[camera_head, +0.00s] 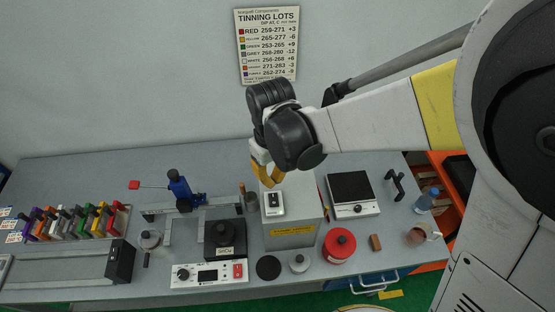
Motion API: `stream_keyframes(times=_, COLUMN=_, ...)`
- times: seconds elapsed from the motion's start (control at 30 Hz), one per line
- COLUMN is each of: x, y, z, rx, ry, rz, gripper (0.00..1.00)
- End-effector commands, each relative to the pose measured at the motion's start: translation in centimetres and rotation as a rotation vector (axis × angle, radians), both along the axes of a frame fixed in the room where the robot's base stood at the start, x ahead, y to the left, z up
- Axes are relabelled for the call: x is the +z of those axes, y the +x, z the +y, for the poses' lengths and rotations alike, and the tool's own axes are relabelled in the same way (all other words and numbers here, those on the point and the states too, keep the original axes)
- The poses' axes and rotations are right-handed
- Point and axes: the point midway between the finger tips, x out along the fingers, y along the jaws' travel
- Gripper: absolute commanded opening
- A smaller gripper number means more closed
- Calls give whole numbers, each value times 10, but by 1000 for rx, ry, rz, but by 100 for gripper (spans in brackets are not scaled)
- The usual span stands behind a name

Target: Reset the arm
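My arm reaches in from the right in the head camera view, with white links, a yellow band and black joints. It is bent at the wrist, which hangs above the middle of the bench. My gripper (265,178) has yellow fingers pointing down. They are just above or behind a small white device (273,204) with a dark display and a green light, on top of a grey box (306,218). The gap between the fingers is too small to make out, and so is anything between them. I cannot tell whether they touch the device.
A rack of coloured-handled tools (80,222) stands at left. A blue clamp-like tool (180,188), a black pot (225,240) and a control panel (209,274) stand left of the box. A scale (353,195), red container (339,245), blue bottle (426,201) and mug (417,236) stand right.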

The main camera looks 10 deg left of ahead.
Motion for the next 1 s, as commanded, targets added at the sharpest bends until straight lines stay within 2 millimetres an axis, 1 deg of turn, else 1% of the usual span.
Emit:
stream_keyframes(times=0.4, x=-1, y=0, z=-1, rx=-2, ry=1, rz=-1, gripper=0)
stream_keyframes(times=0.47, x=-3, y=1, z=-5, rx=-14, ry=5, rz=-9, gripper=0)
stream_keyframes(times=0.53, x=-5, y=4, z=-17, rx=-45, ry=18, rz=-28, gripper=0)
stream_keyframes(times=0.57, x=-6, y=5, z=-24, rx=-63, ry=26, rz=-42, gripper=0)
stream_keyframes(times=0.67, x=-12, y=8, z=-58, rx=-152, ry=61, rz=-102, gripper=0)
stream_keyframes(times=0.7, x=-15, y=7, z=-74, rx=-194, ry=77, rz=-132, gripper=0)
stream_keyframes(times=0.77, x=-20, y=6, z=-98, rx=-260, ry=101, rz=-180, gripper=0)
stream_keyframes(times=0.8, x=-24, y=4, z=-114, rx=-303, ry=116, rz=-212, gripper=0)
stream_keyframes(times=0.87, x=-31, y=-2, z=-137, rx=-366, ry=138, rz=-262, gripper=0)
stream_keyframes(times=0.9, x=-37, y=-6, z=-152, rx=-409, ry=151, rz=-297, gripper=0)
stream_keyframes(times=1.0, x=-54, y=-19, z=-187, rx=-511, ry=181, rz=-381, gripper=0)
